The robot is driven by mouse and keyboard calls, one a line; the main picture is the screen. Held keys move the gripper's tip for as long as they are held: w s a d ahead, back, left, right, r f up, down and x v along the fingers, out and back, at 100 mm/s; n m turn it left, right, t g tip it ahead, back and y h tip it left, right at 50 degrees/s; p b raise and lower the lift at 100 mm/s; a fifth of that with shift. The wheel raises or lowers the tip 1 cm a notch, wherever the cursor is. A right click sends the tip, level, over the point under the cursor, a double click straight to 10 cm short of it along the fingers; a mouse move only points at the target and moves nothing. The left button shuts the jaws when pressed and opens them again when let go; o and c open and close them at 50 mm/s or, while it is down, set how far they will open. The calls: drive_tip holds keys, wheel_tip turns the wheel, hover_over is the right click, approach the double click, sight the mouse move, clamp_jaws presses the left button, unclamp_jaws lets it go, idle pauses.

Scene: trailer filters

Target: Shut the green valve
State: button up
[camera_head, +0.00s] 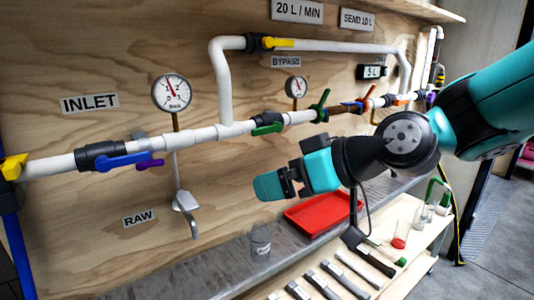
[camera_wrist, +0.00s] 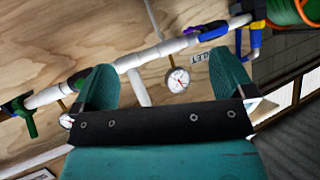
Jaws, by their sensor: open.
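Two green valve handles show on the white pipe. One green handle (camera_head: 267,129) lies roughly along the pipe in the middle of the head view. Another green handle (camera_head: 321,105) stands tilted across the pipe farther right. In the wrist view, one green handle (camera_wrist: 22,115) is at the left edge, across the pipe; another green part (camera_wrist: 78,79) is partly behind the left finger. My gripper (camera_head: 292,176) is open and empty, below the pipe in the head view. Its fingers are spread in the wrist view (camera_wrist: 165,75), with nothing held between them.
A blue lever (camera_head: 123,161), a purple handle (camera_head: 150,164), a yellow lever (camera_head: 278,43) and an orange handle (camera_head: 365,97) are on the pipes. Gauges (camera_head: 171,92) and a tap (camera_head: 185,205) are nearby. A red tray (camera_head: 318,213) and tools are below.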

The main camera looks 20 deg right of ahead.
drive_tip(key=w+d+m+t+h+b, duration=0.3)
drive_tip(key=w+d+t+b, duration=0.1)
drive_tip(key=w+d+t, duration=0.4)
drive_tip(key=p, duration=1.3)
approach(268, 131)
drive_tip(key=x, duration=0.9)
drive_tip(key=shift+w+r, duration=0.2)
drive_tip(key=shift+r, duration=0.1)
drive_tip(key=shift+w+a+f, duration=0.15)
drive_tip(key=shift+w+a, duration=0.05)
drive_tip(key=shift+w, duration=0.35)
drive_tip(key=shift+f, duration=0.1)
drive_tip(key=c, duration=0.9)
